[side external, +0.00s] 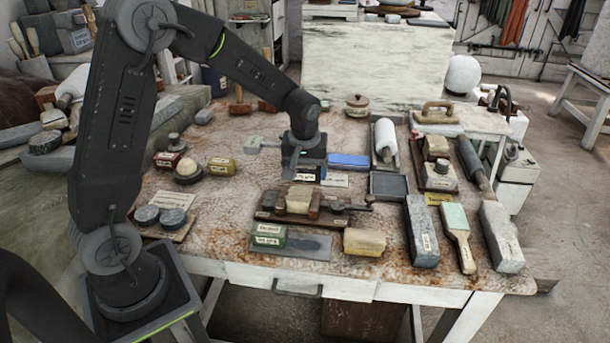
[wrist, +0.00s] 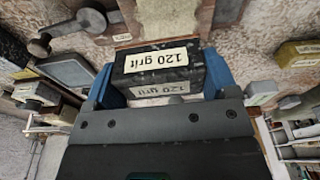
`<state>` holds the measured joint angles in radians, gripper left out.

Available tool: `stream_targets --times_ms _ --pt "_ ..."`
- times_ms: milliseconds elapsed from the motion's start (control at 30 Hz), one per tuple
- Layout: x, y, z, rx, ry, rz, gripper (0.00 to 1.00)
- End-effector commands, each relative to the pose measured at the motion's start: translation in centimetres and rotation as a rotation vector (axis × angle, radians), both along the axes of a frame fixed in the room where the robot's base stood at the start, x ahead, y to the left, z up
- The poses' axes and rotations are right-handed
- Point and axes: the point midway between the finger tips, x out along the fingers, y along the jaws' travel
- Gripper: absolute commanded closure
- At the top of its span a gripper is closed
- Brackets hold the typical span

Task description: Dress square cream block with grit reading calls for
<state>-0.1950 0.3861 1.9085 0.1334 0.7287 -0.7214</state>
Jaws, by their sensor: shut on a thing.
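A square cream block (side external: 299,198) sits in a dark wooden clamp (side external: 330,203) on the worktable, near its front middle. My gripper (side external: 304,163) is just behind the clamp in the side view. In the wrist view, the blue fingers of my gripper (wrist: 160,80) are shut on a black block labelled "120 grit" (wrist: 155,62). The held block also shows in the side view (side external: 307,175). Whether it touches the table cannot be told. The wooden clamp shows partly at the top of the wrist view (wrist: 200,22). A small white card (side external: 334,180) lies right of the held block.
A green block (side external: 268,235) sits on a grey plate, beside a pale yellow block (side external: 364,242). A blue block (side external: 348,161) lies right of my gripper. Red (side external: 167,160) and yellow (side external: 221,166) blocks lie left.

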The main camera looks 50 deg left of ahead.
Motion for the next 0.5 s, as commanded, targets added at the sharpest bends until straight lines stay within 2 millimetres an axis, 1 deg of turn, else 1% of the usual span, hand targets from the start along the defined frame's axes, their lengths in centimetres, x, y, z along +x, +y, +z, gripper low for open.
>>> stream_targets --times_ms 333,500 --pt "0.0 0.0 0.5 0.000 -0.001 0.000 0.51" --pt "0.1 0.0 2.2 0.000 -0.006 0.000 0.51"
